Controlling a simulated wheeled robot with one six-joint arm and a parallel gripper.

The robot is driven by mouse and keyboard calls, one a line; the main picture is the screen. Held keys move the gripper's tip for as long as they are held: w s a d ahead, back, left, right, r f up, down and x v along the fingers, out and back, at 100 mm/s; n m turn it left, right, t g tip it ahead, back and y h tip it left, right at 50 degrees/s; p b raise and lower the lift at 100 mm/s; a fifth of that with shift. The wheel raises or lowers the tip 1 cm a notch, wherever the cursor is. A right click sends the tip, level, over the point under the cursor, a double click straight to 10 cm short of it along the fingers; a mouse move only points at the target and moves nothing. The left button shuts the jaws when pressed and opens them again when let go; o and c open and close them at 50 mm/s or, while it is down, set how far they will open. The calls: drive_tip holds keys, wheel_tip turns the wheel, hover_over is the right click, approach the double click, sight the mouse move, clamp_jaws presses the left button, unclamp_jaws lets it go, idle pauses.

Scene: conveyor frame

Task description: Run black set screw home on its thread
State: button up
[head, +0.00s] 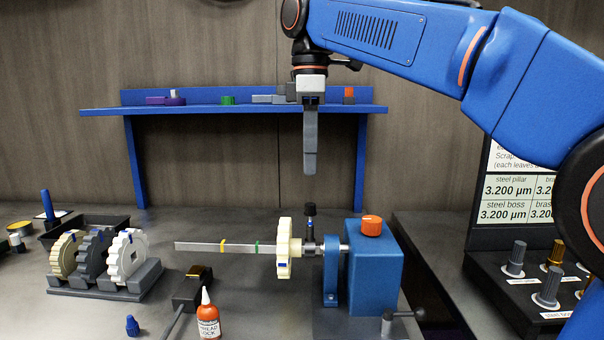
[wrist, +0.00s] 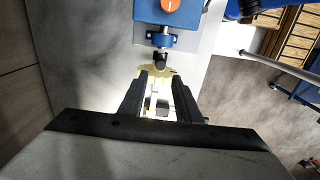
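The black set screw (head: 311,209) stands upright in a grey collar (head: 309,247) on the shaft, between a cream gear (head: 284,248) and a blue bearing bracket (head: 331,270). A blue band shows below its black head. How deep its thread sits cannot be seen. In the wrist view a round black top, seemingly the screw (wrist: 160,56), lies beyond the fingertips. My gripper (head: 310,172) points down above the screw, with a clear gap between them. In the wrist view my gripper (wrist: 159,78) has its two fingers apart, with nothing held between them.
A blue housing (head: 375,270) with an orange knob (head: 372,226) stands right of the screw. A marked bar (head: 215,247) reaches left from the gear. A threadlock bottle (head: 208,318) stands in front. Several gears sit in a rack (head: 105,285) at left. A blue shelf (head: 235,108) is behind.

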sight(310, 205)
wheel_tip(310, 205, down, 8)
drive_tip(key=shift+s+f, duration=0.15)
drive_tip(key=shift+f, duration=0.05)
clamp_jaws()
drive_tip(key=m, duration=0.7)
drive_tip(key=shift+m, duration=0.4)
drive_tip(key=m, duration=0.5)
drive_tip(key=shift+r, duration=0.1)
drive_tip(key=m, duration=1.6)
drive_tip(key=shift+m, duration=0.4)
drive_tip(key=m, duration=0.6)
drive_tip(key=shift+m, duration=0.4)
drive_tip(key=m, duration=0.7)
drive_tip(key=shift+c, duration=0.2)
unclamp_jaws()
